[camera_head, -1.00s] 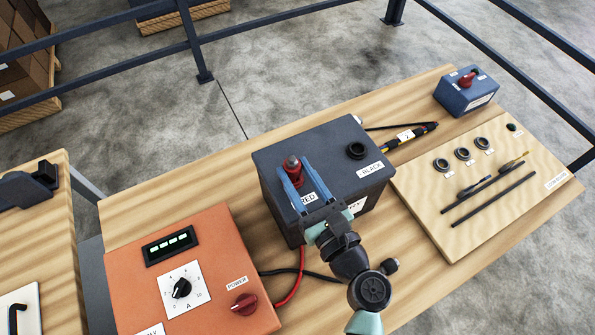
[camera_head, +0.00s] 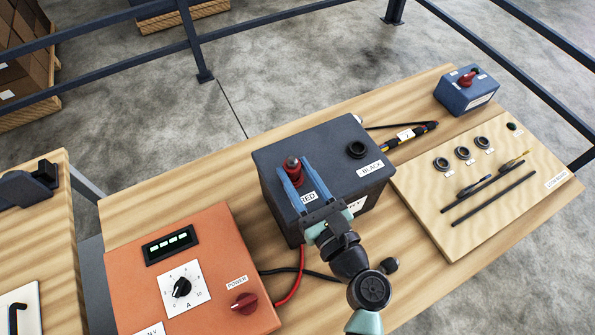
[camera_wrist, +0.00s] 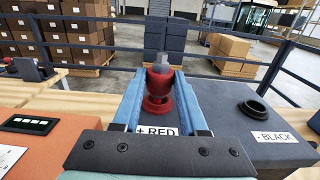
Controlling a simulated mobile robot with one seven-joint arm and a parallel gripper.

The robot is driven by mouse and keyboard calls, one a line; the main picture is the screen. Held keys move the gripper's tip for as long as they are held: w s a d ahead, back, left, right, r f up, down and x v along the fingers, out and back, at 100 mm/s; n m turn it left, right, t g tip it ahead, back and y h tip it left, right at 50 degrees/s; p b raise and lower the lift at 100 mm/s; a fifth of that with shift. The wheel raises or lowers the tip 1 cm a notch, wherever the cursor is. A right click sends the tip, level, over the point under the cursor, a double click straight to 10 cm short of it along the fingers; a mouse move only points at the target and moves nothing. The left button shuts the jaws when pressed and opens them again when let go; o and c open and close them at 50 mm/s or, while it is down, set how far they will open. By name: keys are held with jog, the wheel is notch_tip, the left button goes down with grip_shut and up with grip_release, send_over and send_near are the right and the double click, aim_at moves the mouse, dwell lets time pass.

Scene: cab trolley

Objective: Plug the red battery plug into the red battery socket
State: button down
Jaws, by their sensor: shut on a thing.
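The dark battery box (camera_head: 268,160) stands on the wooden bench, with a "RED" label and a "BLACK" label on its top. My gripper (camera_head: 293,170) reaches over the top with its blue fingers around the red plug (camera_head: 292,163), which has a grey tip pointing up. In the wrist view the fingers (camera_wrist: 161,85) flank the red plug (camera_wrist: 160,78), shut on it. The plug is upright at the red socket (camera_wrist: 157,104), just behind the "+ RED" label. I cannot tell whether it is fully seated. The black socket (camera_head: 357,150) is empty.
An orange charger (camera_head: 215,245) with a dial and red power knob stands at left, red and black cables beside it. A blue box with a red switch (camera_head: 467,82) and a board (camera_head: 520,190) with rings and rods lie to the right. Railings (camera_head: 290,25) run behind.

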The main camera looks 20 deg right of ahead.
jog(key=shift+f+b, duration=0.5)
jog(key=shift+f, duration=0.25)
jog(key=shift+c, duration=1.8)
grip_release()
jog(key=shift+r, duration=0.1)
jog(key=s+b, duration=0.3)
jog(key=s, duration=1)
jog(key=shift+d, duration=0.3)
